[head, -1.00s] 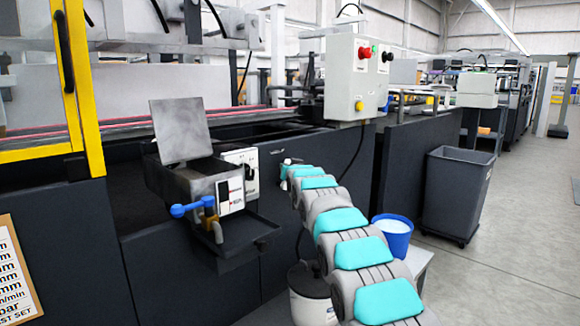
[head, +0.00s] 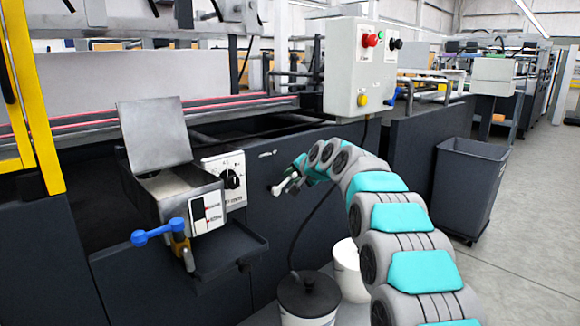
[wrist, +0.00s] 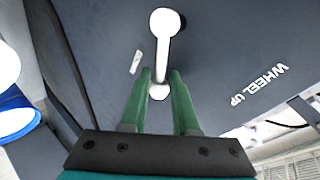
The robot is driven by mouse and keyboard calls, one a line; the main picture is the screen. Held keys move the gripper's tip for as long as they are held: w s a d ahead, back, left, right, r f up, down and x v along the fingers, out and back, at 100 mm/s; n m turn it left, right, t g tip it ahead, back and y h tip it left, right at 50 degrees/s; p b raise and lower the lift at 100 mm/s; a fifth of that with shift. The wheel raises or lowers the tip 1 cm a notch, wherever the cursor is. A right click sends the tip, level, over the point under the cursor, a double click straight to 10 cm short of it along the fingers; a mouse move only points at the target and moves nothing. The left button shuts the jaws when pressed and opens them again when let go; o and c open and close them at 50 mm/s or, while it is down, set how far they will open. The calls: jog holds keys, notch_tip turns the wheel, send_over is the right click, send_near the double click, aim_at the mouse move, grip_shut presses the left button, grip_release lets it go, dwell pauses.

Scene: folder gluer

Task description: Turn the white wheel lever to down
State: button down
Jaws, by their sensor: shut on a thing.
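The white wheel lever (wrist: 168,45) is a short white bar with a round knob, on the dark machine panel in the wrist view. The green fingers of my gripper (wrist: 160,80) stand either side of its lower part and are shut on it. The knob sticks out beyond the fingertips. In the head view, the lever (head: 283,187) is small at the panel's face, with my gripper (head: 298,172) at it, partly hidden by my arm. The words WHEEL UP (wrist: 260,84) are printed on the panel beside the lever in the wrist view.
A metal glue box (head: 170,195) with a blue-handled valve (head: 160,232) and a dial plate (head: 230,178) is left of the lever. A grey control box (head: 350,75) is above. A lidded pot (head: 308,300) stands below, a grey bin (head: 468,190) at right.

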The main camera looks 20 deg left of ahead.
jog(key=shift+w+d+f+m+g+y+p, duration=0.2)
jog(key=shift+w+f+m+g+p, duration=0.3)
jog(key=shift+p, duration=0.45)
jog(key=shift+w+d+f+m+g+y+p, duration=0.2)
jog(key=shift+f+m+g+p, duration=0.1)
jog(key=shift+m+g+p, duration=0.5)
jog(key=shift+f, duration=0.1)
jog(key=c, duration=0.9)
grip_release()
jog(key=shift+f, duration=0.1)
jog(key=shift+c, duration=0.2)
jog(key=shift+s, duration=0.1)
jog(key=v, duration=0.7)
jog(key=shift+d+r+b, duration=0.2)
jog(key=shift+d+b, duration=0.05)
jog(key=shift+b, duration=0.2)
jog(key=shift+s, duration=0.1)
